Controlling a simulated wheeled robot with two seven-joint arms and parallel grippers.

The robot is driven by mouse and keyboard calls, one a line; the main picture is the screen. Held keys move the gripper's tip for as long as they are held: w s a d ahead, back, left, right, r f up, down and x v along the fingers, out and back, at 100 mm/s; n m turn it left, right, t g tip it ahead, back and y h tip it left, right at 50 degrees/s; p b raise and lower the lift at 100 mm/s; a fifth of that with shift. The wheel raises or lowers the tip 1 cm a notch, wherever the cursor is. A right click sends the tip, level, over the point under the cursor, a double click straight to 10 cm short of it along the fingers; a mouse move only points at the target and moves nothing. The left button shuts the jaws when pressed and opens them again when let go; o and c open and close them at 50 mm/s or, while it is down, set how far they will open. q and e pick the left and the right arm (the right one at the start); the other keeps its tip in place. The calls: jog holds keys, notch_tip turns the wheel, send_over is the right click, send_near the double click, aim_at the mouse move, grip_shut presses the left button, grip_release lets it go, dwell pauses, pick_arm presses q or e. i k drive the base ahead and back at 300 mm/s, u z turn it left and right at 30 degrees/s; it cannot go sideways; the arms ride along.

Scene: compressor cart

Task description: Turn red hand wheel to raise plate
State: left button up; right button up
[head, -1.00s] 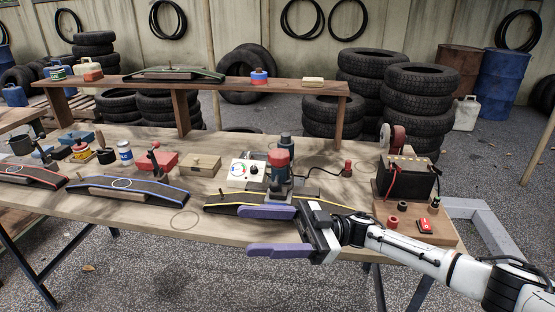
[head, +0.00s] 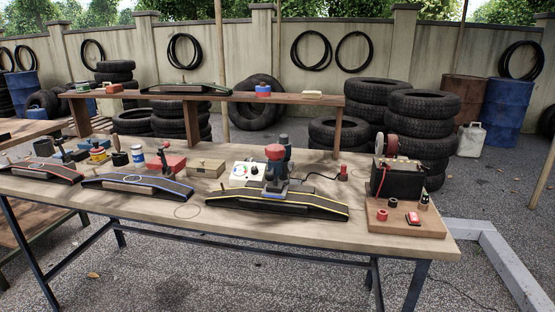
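A red round cap-like part (head: 275,151) sits on top of a grey upright device (head: 276,178) on the yellow-edged black ramp (head: 313,206), at the middle of the workbench. A dark red round wheel (head: 388,147) stands upright at the back of a black box (head: 394,178) on the right of the bench. I cannot tell for certain which of these is the hand wheel. No separate plate can be made out clearly. Neither of my grippers is in view.
The wooden workbench (head: 150,218) also holds a blue-edged ramp (head: 137,192), a red-edged ramp (head: 38,173), a wooden box (head: 206,168) and a white control box (head: 249,173). A raised shelf (head: 325,101) spans the back. The bench's front strip is clear.

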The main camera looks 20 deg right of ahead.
aim_at(274, 151)
jog(key=z, duration=1)
jog(key=i, duration=0.65)
jog(key=u, duration=0.55)
